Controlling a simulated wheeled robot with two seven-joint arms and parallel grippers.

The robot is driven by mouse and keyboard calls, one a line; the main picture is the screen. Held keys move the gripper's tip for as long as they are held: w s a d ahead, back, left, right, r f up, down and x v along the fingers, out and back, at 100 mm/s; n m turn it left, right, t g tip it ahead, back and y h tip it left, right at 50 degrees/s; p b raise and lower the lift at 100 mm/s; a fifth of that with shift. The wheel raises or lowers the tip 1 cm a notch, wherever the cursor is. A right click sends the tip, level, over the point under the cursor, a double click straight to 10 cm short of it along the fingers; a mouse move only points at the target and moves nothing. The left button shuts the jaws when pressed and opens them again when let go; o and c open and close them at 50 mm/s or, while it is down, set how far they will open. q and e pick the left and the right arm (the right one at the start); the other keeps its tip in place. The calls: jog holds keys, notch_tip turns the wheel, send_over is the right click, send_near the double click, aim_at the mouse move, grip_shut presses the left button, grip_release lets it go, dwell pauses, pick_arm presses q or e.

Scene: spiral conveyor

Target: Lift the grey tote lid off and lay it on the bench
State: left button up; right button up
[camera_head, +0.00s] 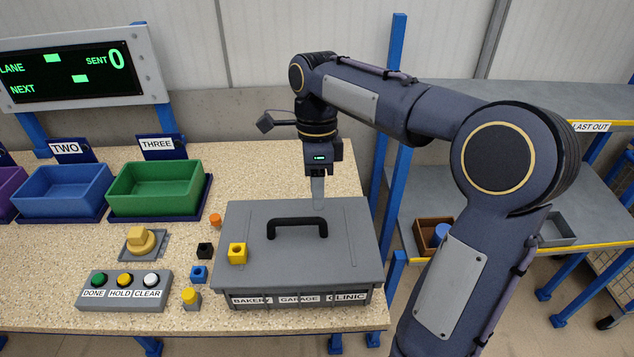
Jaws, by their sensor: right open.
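The grey tote lid (335,260) lies flat on top of the grey tote (300,300), with a black handle (297,222) across its middle. My right gripper (318,200) points down over the far part of the lid, behind and a little right of the handle. It is open and apart from the handle; its fingers overlap in the view. The speckled bench (60,265) carries the tote. My left gripper is not in view.
Left of the tote are a button box (125,290), a yellow knob (141,241) and several small coloured pieces. Blue (65,190) and green (158,187) bins stand behind them. Right of the bench, shelves hold a brown box (432,236). Bench behind the tote is clear.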

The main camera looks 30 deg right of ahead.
aim_at(316, 217)
jog(key=shift+s+a+f, duration=0.15)
jog(key=shift+s+f, duration=0.05)
jog(key=shift+f, duration=1.05)
jog(key=shift+s+a+f, duration=0.15)
jog(key=shift+f, duration=1.15)
jog(key=shift+s+a+f, duration=0.15)
jog(key=shift+s+f, duration=0.05)
jog(key=shift+f, duration=1.05)
grip_shut()
